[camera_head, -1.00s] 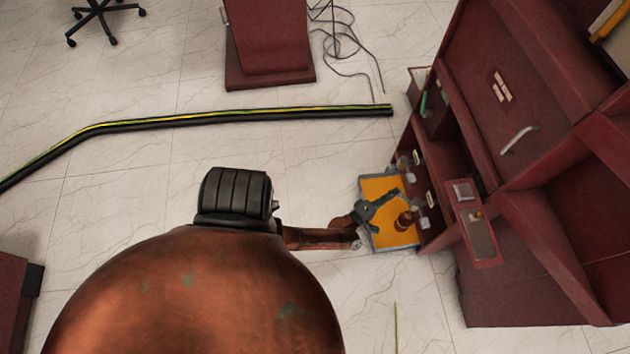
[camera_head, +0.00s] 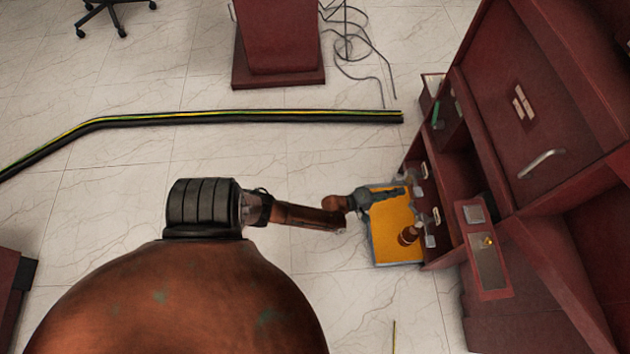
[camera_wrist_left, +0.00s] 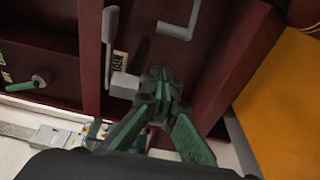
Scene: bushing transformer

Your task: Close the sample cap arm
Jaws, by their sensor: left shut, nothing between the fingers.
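My left gripper (camera_head: 398,191) reaches in from the left along the upper edge of an orange tray, near the dark red cabinet's front. In the left wrist view the green-grey fingers (camera_wrist_left: 160,78) are shut with nothing between them. Their tips are beside a grey block (camera_wrist_left: 123,85) and an upright grey lever (camera_wrist_left: 110,40) on the red cabinet face; I cannot tell whether they touch. A bent grey handle (camera_wrist_left: 178,28) shows above. I cannot tell for sure which part is the sample cap arm. My right gripper is not in view.
The orange tray (camera_head: 388,225) with a brown cylindrical fitting (camera_head: 409,234) juts from the cabinet (camera_head: 535,110). A small panel with a brass knob (camera_head: 488,241) is to its right. A dark striped cable (camera_head: 230,118) lies on the floor, which is mostly clear.

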